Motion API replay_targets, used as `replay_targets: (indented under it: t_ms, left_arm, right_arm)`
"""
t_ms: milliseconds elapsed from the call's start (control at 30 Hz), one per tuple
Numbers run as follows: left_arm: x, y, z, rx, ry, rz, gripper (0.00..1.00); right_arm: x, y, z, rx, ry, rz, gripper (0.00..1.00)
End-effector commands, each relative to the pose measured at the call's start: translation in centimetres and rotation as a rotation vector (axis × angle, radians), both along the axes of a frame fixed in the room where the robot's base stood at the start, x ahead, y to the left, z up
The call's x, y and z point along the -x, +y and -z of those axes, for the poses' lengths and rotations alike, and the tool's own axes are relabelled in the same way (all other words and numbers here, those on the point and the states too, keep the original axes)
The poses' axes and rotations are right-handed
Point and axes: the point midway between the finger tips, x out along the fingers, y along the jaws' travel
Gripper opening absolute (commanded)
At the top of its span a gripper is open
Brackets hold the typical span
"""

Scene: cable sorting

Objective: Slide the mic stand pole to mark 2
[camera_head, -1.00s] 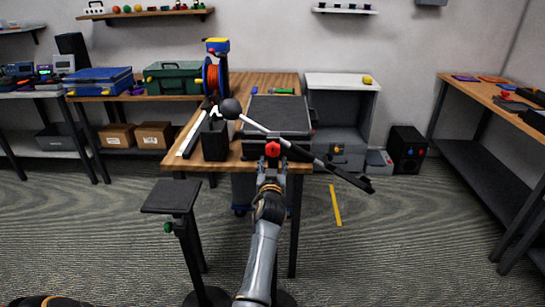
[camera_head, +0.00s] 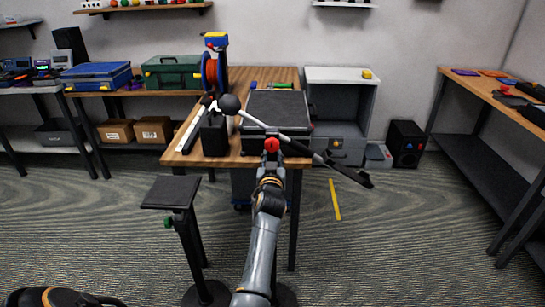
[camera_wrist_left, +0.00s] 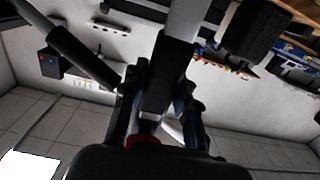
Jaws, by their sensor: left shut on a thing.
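The mic stand pole (camera_head: 289,142) slants from a dark ball (camera_head: 229,104) at upper left down to a thick black end (camera_head: 350,173) at lower right. A red knob (camera_head: 272,146) sits on it near the middle. My left gripper (camera_head: 270,160) is at this knob, shut on the pole. In the left wrist view my left gripper (camera_wrist_left: 160,115) closes around a dark section of pole, with a lighter tube (camera_wrist_left: 184,18) beyond it. A dark round base (camera_head: 286,297) shows partly behind my left arm. No numbered mark is readable. My right gripper is not in view.
A wooden table (camera_head: 230,160) stands behind the pole, with a black case (camera_head: 277,108), a dark block (camera_head: 214,136) and an orange reel (camera_head: 210,72). A small black stand (camera_head: 171,192) is left of my arm. Floor at right is open around a yellow strip (camera_head: 335,200).

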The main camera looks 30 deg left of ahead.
Motion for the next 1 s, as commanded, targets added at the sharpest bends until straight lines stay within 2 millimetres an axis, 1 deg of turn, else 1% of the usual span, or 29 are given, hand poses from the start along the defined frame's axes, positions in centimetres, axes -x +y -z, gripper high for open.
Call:
replay_targets:
  t_ms: [33,100,200,300,367,667,700,767,800,1000]
  left_arm:
    - [-0.2,0.1,-3.1,-0.013,-0.024,0.001,0.00]
    - [-0.2,0.1,-4.7,-0.015,-0.028,0.002,0.00]
    - [-0.2,0.1,-6.4,-0.017,-0.032,0.002,0.00]
    - [-0.2,0.1,-7.3,-0.020,-0.032,0.002,0.00]
    - [-0.2,0.1,-7.5,-0.020,-0.032,0.002,0.00]
    - [-0.2,0.1,-7.5,-0.021,-0.033,0.002,0.00]
    - [-0.2,0.2,-7.5,-0.021,-0.033,0.002,0.33]
    - [-0.2,0.2,-7.5,-0.021,-0.032,0.002,0.45]
    - [-0.2,0.1,-7.4,-0.019,-0.031,0.002,0.53]
    - [-0.2,0.1,-6.9,-0.014,-0.023,0.002,0.53]
  right_arm:
    - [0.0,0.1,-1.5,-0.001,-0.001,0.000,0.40]
    - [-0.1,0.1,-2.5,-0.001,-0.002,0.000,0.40]
    - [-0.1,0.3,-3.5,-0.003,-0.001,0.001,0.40]
    - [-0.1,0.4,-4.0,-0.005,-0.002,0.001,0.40]
    - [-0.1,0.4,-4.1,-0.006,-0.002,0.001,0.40]
    - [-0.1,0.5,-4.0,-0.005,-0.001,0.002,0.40]
    - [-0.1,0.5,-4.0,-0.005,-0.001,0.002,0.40]
    - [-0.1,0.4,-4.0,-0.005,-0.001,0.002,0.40]
    - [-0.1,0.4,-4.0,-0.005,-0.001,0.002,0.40]
    - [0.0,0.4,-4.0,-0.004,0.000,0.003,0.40]
